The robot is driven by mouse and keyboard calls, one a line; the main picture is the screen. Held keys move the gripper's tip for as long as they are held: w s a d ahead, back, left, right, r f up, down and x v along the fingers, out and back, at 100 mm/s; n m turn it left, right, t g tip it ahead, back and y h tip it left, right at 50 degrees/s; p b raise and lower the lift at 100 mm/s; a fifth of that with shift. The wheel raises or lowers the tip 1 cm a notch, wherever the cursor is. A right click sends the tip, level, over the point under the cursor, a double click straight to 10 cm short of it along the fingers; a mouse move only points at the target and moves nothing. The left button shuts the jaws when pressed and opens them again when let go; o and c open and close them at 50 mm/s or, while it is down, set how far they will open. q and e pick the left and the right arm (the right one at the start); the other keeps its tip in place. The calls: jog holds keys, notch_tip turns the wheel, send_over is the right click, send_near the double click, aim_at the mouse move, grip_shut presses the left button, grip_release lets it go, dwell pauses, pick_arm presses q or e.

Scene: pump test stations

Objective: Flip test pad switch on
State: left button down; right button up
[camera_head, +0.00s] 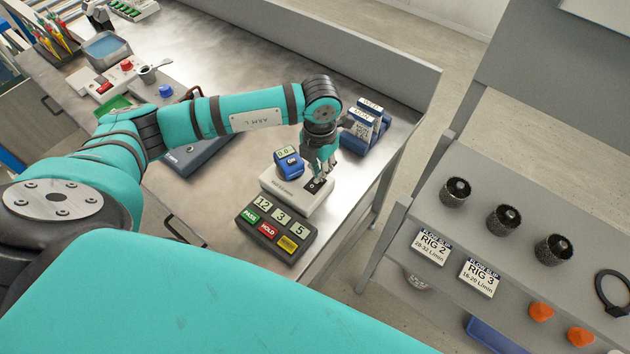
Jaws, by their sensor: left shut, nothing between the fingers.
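The test pad (293,199) is a light grey block on the metal bench, with a blue meter (289,163) at its back left. A small dark switch (314,186) shows on its top right. My left gripper (318,179) is shut and empty, pointing down with its fingertips right at the switch. The fingers partly cover the switch, so I cannot tell its position or whether they touch it. My right gripper is not in view.
A dark panel (274,249) with number tiles and coloured labels lies in front of the pad. Blue-and-white boxes (362,130) stand behind the gripper. On the right, a grey shelf (490,215) holds knobs and rig cards. Bare bench lies at the back.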

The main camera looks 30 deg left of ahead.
pick_arm(q)
jog(key=shift+f+b, duration=0.65)
jog(key=shift+f, duration=0.15)
jog(key=shift+s+r, duration=0.1)
jog(key=shift+r+p, duration=0.7)
jog(key=shift+r, duration=0.15)
jog(key=shift+r+p, duration=1.5)
jog(key=shift+r, duration=1.15)
jog(key=shift+f, duration=0.15)
